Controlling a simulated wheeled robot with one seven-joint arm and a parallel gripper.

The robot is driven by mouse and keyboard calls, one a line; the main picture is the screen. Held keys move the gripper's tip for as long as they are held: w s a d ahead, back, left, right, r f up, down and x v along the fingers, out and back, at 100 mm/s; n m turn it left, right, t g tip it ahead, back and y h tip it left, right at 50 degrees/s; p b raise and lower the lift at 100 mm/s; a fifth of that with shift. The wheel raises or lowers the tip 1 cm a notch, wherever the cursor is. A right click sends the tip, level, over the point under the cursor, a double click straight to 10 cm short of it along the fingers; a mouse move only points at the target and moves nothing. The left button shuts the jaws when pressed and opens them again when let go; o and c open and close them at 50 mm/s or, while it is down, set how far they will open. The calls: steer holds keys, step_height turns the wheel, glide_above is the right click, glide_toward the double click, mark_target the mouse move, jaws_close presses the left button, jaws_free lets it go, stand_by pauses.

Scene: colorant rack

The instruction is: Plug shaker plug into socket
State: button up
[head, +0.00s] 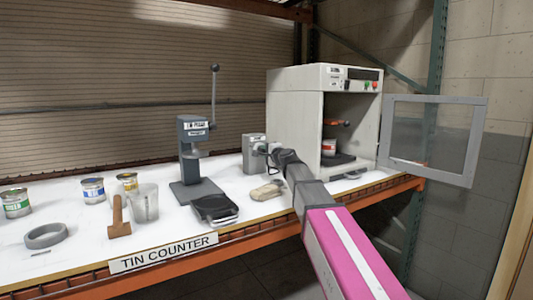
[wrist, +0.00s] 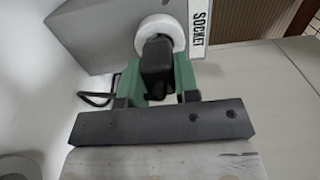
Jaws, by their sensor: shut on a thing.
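My gripper (wrist: 158,72) has green fingers that are shut on the dark shaker plug (wrist: 157,54). The plug's front end overlaps the white round socket (wrist: 163,24) on a grey box labelled SOCKET. I cannot tell whether the plug is touching the socket, or how deep it is. A black cord (wrist: 94,98) loops out to the left of the fingers. In the head view my gripper (head: 270,150) is at the right side of the grey socket box (head: 253,152), on the counter. The plug is too small to make out there.
A tin press (head: 191,150) stands to the left. Several tins, a beaker (head: 145,203) and a mallet (head: 118,218) occupy the left counter.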

steer(key=shift+w+a, duration=0.35)
steer(key=shift+w, duration=0.2)
steer(key=o, duration=1)
steer(key=shift+s, duration=0.1)
